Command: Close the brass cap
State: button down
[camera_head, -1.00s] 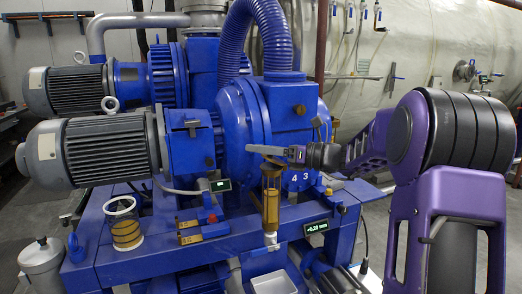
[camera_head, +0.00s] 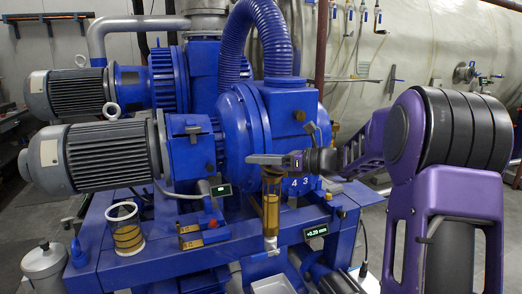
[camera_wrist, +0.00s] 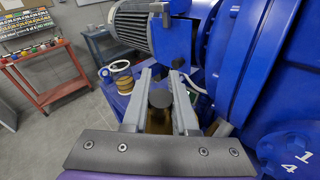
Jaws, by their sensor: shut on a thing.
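An upright amber sight-glass column (camera_head: 271,205) stands at the front edge of the blue machine frame. My gripper (camera_head: 256,160) reaches in from the right, its fingers level at the top of this column. In the wrist view my gripper (camera_wrist: 162,95) has its two grey fingers on either side of a dark round cap (camera_wrist: 160,98), which I take to be the brass cap. The fingers are shut on it. An amber part shows below it in the wrist view.
A clear cup with amber contents (camera_head: 126,230) stands to the left on the frame. Brass blocks (camera_head: 190,235) and a small lit display (camera_head: 221,189) lie between. A big blue pump housing (camera_head: 245,125) is close behind. A second display (camera_head: 315,231) is at right.

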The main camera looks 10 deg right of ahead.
jog(key=shift+a+f+n+g+h+p, duration=0.15)
jog(key=shift+f+n+h+p, duration=0.2)
jog(key=shift+f+n+h, duration=0.15)
jog(key=shift+a+f+n+g+h+p, duration=0.15)
jog(key=shift+f+n+h+p, duration=0.25)
jog(key=shift+f+h, duration=0.15)
jog(key=c, duration=0.7)
grip_release()
jog(key=shift+r, duration=0.1)
jog(key=shift+s, duration=0.1)
jog(key=p+v, duration=0.1)
jog(key=v, duration=1.6)
jog(key=shift+s+d+r, duration=0.1)
jog(key=shift+d+r, duration=0.05)
